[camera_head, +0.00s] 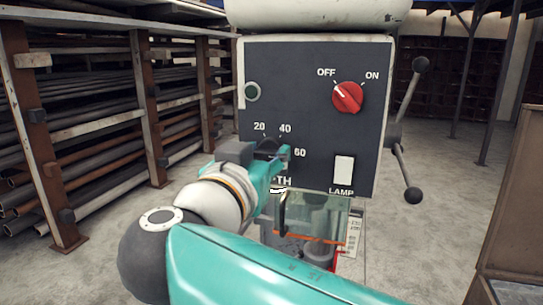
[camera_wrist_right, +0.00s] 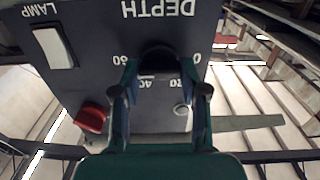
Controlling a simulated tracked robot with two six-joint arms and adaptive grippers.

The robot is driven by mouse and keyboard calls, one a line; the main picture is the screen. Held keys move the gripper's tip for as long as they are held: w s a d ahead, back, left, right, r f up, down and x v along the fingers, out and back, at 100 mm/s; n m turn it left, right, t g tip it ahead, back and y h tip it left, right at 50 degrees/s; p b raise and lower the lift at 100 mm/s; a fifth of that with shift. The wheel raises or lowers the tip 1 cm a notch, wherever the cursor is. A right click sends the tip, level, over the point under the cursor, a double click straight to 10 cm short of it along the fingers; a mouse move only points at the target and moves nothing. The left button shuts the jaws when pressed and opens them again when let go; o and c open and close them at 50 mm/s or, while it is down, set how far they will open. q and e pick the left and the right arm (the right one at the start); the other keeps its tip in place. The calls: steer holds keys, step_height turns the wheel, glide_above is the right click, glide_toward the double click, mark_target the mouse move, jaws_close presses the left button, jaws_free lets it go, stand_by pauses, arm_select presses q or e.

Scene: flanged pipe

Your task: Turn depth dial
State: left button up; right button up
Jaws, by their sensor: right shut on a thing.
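The black depth dial (camera_head: 268,144) sits low on the dark control panel (camera_head: 300,75), with the marks 20, 40 and 60 showing around it. My right gripper (camera_head: 274,157) is at the dial and covers much of it and part of the DEPTH label. In the right wrist view, where the panel appears upside down, the fingers of my right gripper (camera_wrist_right: 159,64) stand on both sides of the depth dial (camera_wrist_right: 158,58) and are shut on it. Its pointer cannot be made out. My left gripper is not in view.
A red OFF/ON switch (camera_head: 347,97), a white lamp switch (camera_head: 344,169) and a round green-grey button (camera_head: 252,91) share the panel. A lever handle (camera_head: 406,165) with black knobs sticks out at right. A clear guard (camera_head: 318,218) hangs below. Pipe racks (camera_head: 145,110) stand left.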

steer(key=shift+d, duration=0.1)
steer(key=shift+f+n+b, duration=0.1)
steer(key=shift+n+b, duration=0.5)
steer(key=shift+n, duration=0.5)
steer(key=n, duration=0.2)
steer(key=shift+n+b, duration=0.3)
steer(key=shift+b, duration=0.1)
steer(key=n, duration=0.3)
steer(key=shift+a+n, duration=0.2)
steer(key=shift+n, duration=1.7)
steer(key=o, duration=1.1)
steer(key=shift+a, duration=0.1)
steer(key=shift+o, duration=0.2)
